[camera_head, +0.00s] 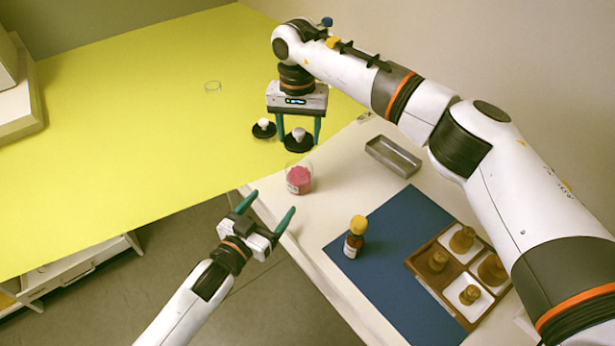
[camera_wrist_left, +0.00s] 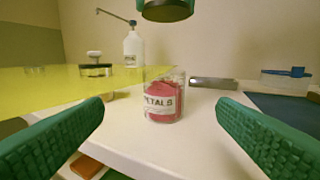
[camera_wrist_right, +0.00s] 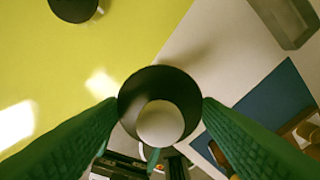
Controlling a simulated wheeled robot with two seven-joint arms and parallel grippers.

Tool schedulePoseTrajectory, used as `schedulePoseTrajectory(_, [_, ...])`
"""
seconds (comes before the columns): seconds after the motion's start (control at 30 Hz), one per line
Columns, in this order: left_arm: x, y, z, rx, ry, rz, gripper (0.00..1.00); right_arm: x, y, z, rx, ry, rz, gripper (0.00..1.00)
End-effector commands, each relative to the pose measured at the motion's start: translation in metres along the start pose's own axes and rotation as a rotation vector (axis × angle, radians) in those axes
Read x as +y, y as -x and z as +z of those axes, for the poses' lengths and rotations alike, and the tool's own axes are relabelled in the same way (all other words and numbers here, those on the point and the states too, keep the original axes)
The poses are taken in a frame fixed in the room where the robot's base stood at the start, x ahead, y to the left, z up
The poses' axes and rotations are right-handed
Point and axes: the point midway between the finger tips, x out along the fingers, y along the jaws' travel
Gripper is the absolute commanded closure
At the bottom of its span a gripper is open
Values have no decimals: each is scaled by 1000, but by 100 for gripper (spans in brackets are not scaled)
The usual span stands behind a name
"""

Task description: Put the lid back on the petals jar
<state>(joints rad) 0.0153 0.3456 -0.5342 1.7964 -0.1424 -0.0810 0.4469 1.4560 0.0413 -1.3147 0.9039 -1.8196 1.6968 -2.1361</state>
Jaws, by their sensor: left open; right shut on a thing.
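The petals jar (camera_head: 299,180) is clear glass with pink-red contents and stands upright and uncovered on the white table. Its PETALS label faces the camera in the left wrist view (camera_wrist_left: 162,102). My right gripper (camera_head: 299,138) is shut on a black lid with a white knob (camera_wrist_right: 160,122). It holds the lid above and slightly behind the jar, apart from it. The lid's dark underside shows at the top of the left wrist view (camera_wrist_left: 165,12). My left gripper (camera_head: 267,209) is open and empty, in front and left of the jar, its fingers pointing toward it.
Another black lid with a white knob (camera_head: 264,129) is on the yellow surface (camera_head: 130,150), left of my right gripper. A small glass dish (camera_head: 212,87) lies farther back. A metal tray (camera_head: 393,156), a brown bottle (camera_head: 355,237) on a blue mat (camera_head: 390,290) and a wooden box (camera_head: 424,278) stand right.

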Motion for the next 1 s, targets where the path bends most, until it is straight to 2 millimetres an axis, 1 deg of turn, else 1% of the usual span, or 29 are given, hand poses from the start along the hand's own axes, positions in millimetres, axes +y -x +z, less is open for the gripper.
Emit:
schedulePoseTrajectory(0.03, [-2,0,5,-10,-1,-6,19,3,1,-1,-1,10,1,63])
schedulePoseTrajectory(0.13, [-4,0,9,-19,-1,-11,19,5,2,-1,0,17,1,63])
schedulePoseTrajectory(0.43, [-3,-1,9,-19,-1,-11,19,5,2,-1,0,16,1,63])
schedulePoseTrajectory(0.57, [-3,-8,10,-19,-1,-10,19,5,2,-1,0,16,1,63])
schedulePoseTrajectory(0.67, [-4,-22,10,-20,-2,-10,19,5,2,-1,0,16,1,63])
schedulePoseTrajectory(1.0, [-4,-86,12,-20,-1,-10,19,5,2,-1,0,15,1,63])
